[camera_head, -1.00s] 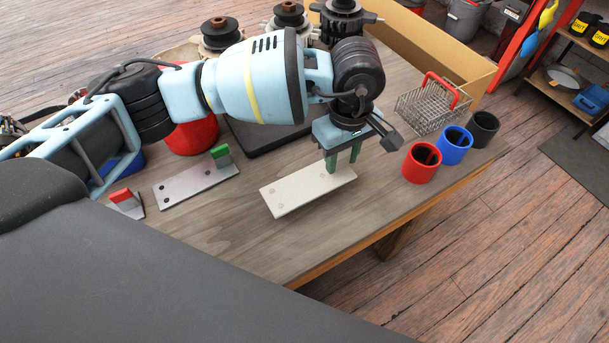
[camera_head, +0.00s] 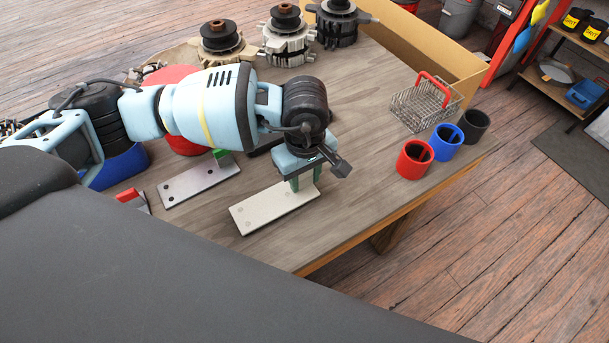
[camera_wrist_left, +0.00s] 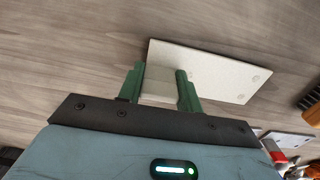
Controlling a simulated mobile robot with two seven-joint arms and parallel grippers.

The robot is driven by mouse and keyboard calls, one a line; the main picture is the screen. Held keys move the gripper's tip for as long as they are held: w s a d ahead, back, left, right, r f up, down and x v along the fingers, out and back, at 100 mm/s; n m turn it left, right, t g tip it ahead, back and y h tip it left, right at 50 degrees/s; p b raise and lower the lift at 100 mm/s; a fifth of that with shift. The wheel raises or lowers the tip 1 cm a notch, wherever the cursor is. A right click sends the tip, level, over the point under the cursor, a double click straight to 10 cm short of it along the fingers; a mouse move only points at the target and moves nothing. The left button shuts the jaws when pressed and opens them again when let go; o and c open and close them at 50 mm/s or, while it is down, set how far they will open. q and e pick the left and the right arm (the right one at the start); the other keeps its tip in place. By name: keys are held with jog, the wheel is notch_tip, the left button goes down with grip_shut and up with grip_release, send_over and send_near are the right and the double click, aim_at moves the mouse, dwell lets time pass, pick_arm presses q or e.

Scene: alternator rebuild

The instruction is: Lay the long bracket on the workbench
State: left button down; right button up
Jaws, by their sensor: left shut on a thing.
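The long bracket (camera_head: 262,210) is a pale flat plate with small holes near its ends and an upright tab. My left gripper (camera_head: 306,181) points down over the plate's right part, its green fingers shut on the tab. In the left wrist view, the tab (camera_wrist_left: 158,86) sits between the fingers and the plate (camera_wrist_left: 213,72) extends to the right. The plate is level and at or just above the workbench (camera_head: 330,220); I cannot tell whether it touches. My right gripper is not in view.
A grey bracket (camera_head: 190,186) with a green tab lies left of the held plate. A red-tabbed piece (camera_head: 132,196) lies farther left. Red (camera_head: 413,162), blue (camera_head: 446,143) and black (camera_head: 474,126) cups and a wire basket (camera_head: 415,108) stand right. Alternator parts (camera_head: 286,38) stand at the back.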

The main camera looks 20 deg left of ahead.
pick_arm(q)
jog(key=shift+f, duration=0.2)
jog(key=shift+f, duration=0.15)
jog(key=c, duration=0.9)
grip_release()
jog(key=shift+c, duration=0.2)
notch_tip(320, 180, up, 12)
jog(key=shift+r, duration=0.1)
